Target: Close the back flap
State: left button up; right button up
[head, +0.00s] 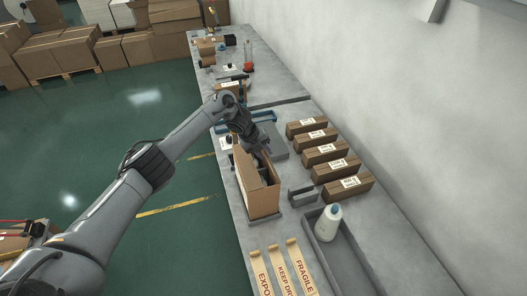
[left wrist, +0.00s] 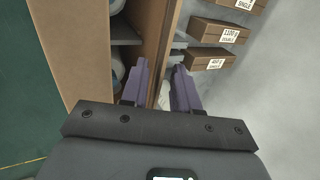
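An open cardboard box (head: 264,200) stands on the bench in the head view, with a tall side panel or flap raised on its left. My left gripper (head: 266,152) is at the box's far end and hides most of that end, so the back flap cannot be made out clearly. In the left wrist view, the two purple fingers of my left gripper (left wrist: 160,68) are apart. A brown box wall or flap edge (left wrist: 163,40) runs down between them; I cannot tell whether either finger touches it. A tan panel (left wrist: 75,45) and the dark box interior lie to its left. My right gripper is not in view.
Several labelled brown cartons (head: 325,153) line the bench on the right. A grey tray (head: 349,262) with a white bottle or spool (head: 328,222) is at the near right. Printed strips (head: 281,268) lie at the near edge. A wall bounds the bench's right side.

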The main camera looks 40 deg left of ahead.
pick_arm(q)
grip_shut()
jog(key=shift+s, duration=0.1)
jog(key=shift+s+a+f+t+h, duration=0.2)
jog(key=shift+t+h, duration=0.1)
jog(key=shift+t, duration=0.1)
jog(key=shift+s+a+f+t+h+b, duration=0.15)
jog(key=shift+s+f+t+h+b, duration=0.2)
jog(key=shift+t+b, duration=0.3)
jog(key=t+b, duration=0.1)
jog(key=f+t+h+b, duration=0.1)
jog(key=b, duration=0.1)
jog(key=s+t+b, duration=0.1)
jog(key=shift+a+f+h, duration=0.2)
jog(key=shift+a+h, duration=0.05)
jog(key=shift+h, duration=0.1)
jog(key=shift+t+h+b, duration=0.3)
jog(key=shift+t+b, duration=0.25)
jog(key=shift+b, duration=0.45)
